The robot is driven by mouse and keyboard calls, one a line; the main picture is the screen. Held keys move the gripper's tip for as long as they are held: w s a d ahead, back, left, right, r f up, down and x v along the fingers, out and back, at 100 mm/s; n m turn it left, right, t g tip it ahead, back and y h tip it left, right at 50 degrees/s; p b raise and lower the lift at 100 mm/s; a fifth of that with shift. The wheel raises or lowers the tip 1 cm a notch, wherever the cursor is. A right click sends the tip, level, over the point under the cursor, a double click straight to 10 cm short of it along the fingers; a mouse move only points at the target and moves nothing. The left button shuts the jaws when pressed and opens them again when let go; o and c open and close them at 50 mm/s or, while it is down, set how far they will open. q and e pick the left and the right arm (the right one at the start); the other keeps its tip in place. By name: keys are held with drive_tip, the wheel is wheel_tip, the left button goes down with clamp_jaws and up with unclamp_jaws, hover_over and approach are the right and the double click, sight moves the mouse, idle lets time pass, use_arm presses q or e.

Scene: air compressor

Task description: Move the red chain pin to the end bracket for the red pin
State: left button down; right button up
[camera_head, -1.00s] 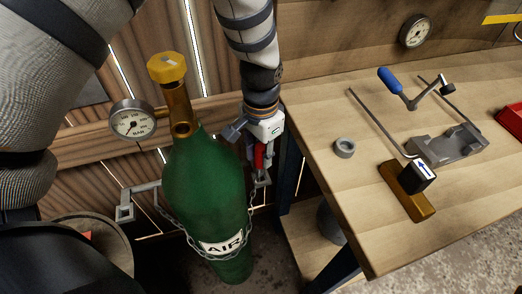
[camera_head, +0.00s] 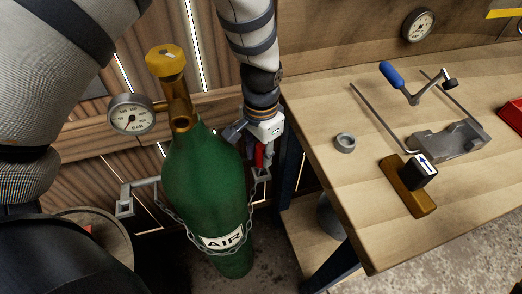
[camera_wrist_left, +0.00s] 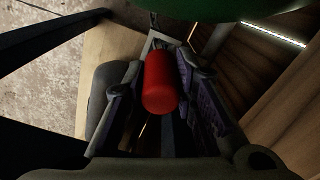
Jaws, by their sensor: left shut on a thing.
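The red chain pin (camera_head: 259,155) is upright between the fingers of my left gripper (camera_head: 260,152), right of the green air cylinder. In the left wrist view the red pin (camera_wrist_left: 162,85) fills the gap between the fingers of the left gripper (camera_wrist_left: 165,95), which is shut on it. A metal end bracket (camera_head: 262,174) shows just below the pin, beside the cylinder. In the wrist view a square bracket end (camera_wrist_left: 163,40) lies beyond the pin's far end. I cannot tell whether the pin touches it or is in its hole. My right gripper is not in view.
The green cylinder (camera_head: 204,180) has a chain (camera_head: 190,240) around it and a gauge (camera_head: 131,113) on top. Another bracket (camera_head: 126,207) stands at its left. The wooden workbench (camera_head: 330,185) is close right of the gripper and carries tools.

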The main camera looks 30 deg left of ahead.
use_arm(q)
drive_tip(key=shift+f, duration=0.1)
drive_tip(key=shift+f, duration=0.85)
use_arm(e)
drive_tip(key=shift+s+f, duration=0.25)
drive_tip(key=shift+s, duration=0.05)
use_arm(q)
drive_tip(key=shift+f, duration=0.1)
